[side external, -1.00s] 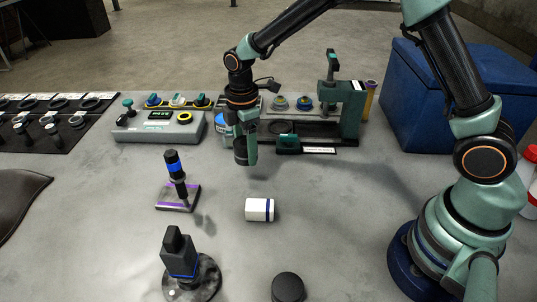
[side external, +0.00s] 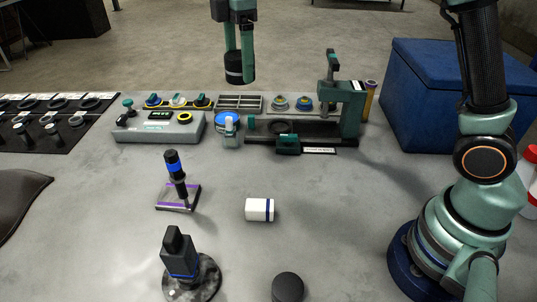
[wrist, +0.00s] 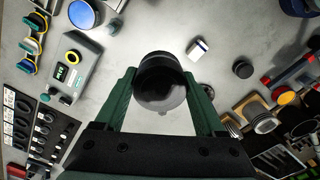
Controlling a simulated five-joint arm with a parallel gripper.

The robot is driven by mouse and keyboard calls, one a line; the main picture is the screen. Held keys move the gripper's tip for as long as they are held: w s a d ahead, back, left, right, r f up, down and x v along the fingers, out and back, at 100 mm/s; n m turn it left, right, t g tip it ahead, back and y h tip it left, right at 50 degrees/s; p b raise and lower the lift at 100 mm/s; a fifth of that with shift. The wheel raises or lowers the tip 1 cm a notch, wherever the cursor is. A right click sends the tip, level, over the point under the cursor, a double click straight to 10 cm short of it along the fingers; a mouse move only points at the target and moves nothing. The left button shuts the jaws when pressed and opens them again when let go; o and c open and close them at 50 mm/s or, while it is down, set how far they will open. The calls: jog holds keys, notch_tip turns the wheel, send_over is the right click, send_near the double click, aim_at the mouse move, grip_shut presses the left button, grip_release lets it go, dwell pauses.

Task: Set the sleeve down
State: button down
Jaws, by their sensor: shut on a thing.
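My gripper (side external: 239,68) is high above the back part of the table in the side view, its two green fingers pointing down. It is shut on a short dark cylinder (side external: 234,76), which I take to be the sleeve. In the wrist view this dark round piece (wrist: 158,92) sits between the fingers of my gripper (wrist: 160,78), with a smooth greyish lower part. In the side view nothing touches it from below. Part of its side is hidden by the fingers.
A white cylinder with a blue band (side external: 259,209) lies on the bare middle of the table. A black puck (side external: 287,287), a dark-handled stand (side external: 182,262) and a blue-banded post (side external: 176,180) are nearby. A control box (side external: 160,127) and green fixture (side external: 353,112) stand behind.

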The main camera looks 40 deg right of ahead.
aim_at(239, 55)
notch_tip(239, 55, up, 4)
jog(key=shift+f, duration=0.1)
jog(key=s+d+r+m, duration=0.1)
jog(key=s+d+m, duration=0.25)
jog(key=d, duration=0.55)
jog(key=s+d+m, duration=0.2)
jog(key=d+m, duration=0.3)
jog(key=d, duration=0.5)
jog(key=s+d+f+m, duration=0.1)
jog(key=s+d+m, duration=1)
jog(key=s, duration=0.4)
jog(key=shift+n, duration=0.45)
jog(key=f, duration=2)
jog(key=d+f, duration=0.1)
jog(key=f, duration=1)
jog(key=shift+w+d, duration=0.1)
jog(key=shift+w, duration=0.25)
grip_release()
jog(key=shift+f, duration=0.1)
